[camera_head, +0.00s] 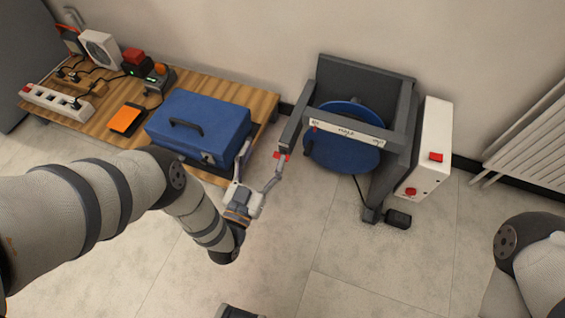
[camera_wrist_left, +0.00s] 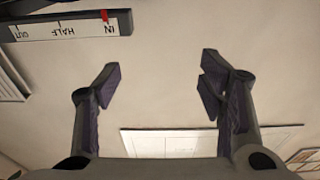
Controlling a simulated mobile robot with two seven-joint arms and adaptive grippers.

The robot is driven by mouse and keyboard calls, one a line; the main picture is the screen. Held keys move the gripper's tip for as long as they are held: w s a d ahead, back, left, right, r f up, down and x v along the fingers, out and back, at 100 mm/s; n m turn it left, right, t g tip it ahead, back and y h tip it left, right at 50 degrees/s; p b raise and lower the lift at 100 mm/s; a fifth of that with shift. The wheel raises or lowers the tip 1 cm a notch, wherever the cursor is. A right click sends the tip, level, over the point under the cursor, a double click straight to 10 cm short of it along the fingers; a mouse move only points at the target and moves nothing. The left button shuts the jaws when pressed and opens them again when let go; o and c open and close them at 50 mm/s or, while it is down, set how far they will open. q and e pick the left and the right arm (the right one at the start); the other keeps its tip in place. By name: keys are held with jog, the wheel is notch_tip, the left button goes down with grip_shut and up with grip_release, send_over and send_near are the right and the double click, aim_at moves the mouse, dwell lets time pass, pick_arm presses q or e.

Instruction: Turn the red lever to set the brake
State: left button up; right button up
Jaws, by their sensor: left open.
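A small red piece (camera_head: 281,155), which looks like the lever, sits at the near left end of the grey frame (camera_head: 364,76) of the machine. My left gripper (camera_head: 263,160) is open and empty, with one finger close to that red piece; I cannot tell if they touch. In the left wrist view the two fingers (camera_wrist_left: 160,80) are spread with nothing between them. A white scale (camera_head: 346,132) reading OUT, HALF, IN crosses the frame; it also shows in the left wrist view (camera_wrist_left: 60,30), with a red pointer (camera_wrist_left: 104,16) at IN.
A blue disc (camera_head: 343,158) sits inside the frame. A white box with red buttons (camera_head: 425,150) stands at its right. A blue case (camera_head: 200,120) lies on the wooden bench (camera_head: 235,90) just left of my left gripper.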

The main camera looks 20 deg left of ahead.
pick_arm(q)
notch_tip(320, 180, down, 17)
jog(key=s+g+b, duration=0.1)
jog(key=s+b, duration=0.2)
jog(key=b, duration=0.6)
jog(key=w+b, duration=0.3)
jog(key=w, duration=0.9)
jog(key=shift+w+d+r, duration=0.2)
jog(key=shift+r, duration=0.05)
jog(key=c, duration=1.2)
pick_arm(e)
jog(key=s+f+g, duration=0.2)
jog(key=s+f, duration=0.1)
jog(key=f, duration=0.8)
jog(key=shift+s, duration=0.2)
